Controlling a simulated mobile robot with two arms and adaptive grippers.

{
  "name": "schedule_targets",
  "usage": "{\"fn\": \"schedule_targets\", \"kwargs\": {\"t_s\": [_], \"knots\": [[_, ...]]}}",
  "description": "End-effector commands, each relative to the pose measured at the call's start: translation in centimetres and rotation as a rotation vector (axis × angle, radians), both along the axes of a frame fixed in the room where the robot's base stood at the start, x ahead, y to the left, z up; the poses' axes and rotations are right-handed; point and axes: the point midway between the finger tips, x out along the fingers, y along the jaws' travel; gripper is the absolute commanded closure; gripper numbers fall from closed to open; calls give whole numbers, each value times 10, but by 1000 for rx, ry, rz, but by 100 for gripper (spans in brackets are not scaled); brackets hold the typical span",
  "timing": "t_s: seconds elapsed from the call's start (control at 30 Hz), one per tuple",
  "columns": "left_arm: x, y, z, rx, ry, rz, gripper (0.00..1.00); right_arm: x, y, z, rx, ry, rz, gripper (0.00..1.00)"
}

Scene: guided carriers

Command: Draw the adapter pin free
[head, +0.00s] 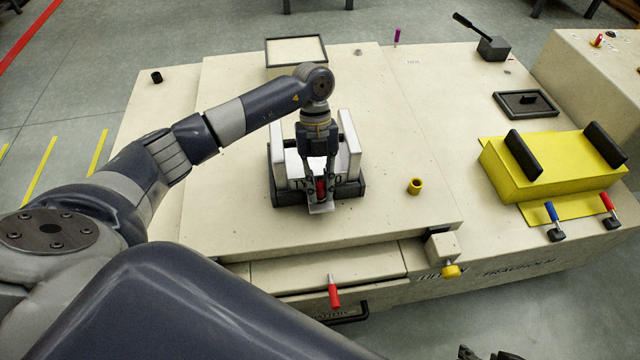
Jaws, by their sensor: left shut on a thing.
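A white adapter (347,150) with two upright side walls sits in a dark base (288,198) on the cream deck. A red pin (321,187) shows at its front, between the fingers of my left gripper (319,186). My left gripper points down and is shut on the red pin. A small pale plate lies just below the fingertips. The pin's lower end is hidden, so I cannot tell how deep it sits. Dark parts at the bottom edge look like the tips of my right gripper (488,355), mostly cut off.
A yellow block (545,172) with black pads stands at the right, with blue (551,212) and red (608,203) handled levers before it. A yellow ring (415,186) lies right of the adapter. A red handle (333,292) stands at the front edge. A shallow box (296,55) is behind.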

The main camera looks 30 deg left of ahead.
Motion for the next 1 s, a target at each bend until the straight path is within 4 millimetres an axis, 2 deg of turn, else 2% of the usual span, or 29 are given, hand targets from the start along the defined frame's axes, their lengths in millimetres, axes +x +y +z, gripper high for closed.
{"fn": "schedule_targets", "kwargs": {"t_s": [0.43, 1.0], "knots": [[0, 0, 10, 0, 0, 0, 100, -17, -5, 5, -15, 73, -7, 60], [0, 0, 24, 0, -1, 1, 100, -9, -3, -13, -15, 86, -4, 60]]}}
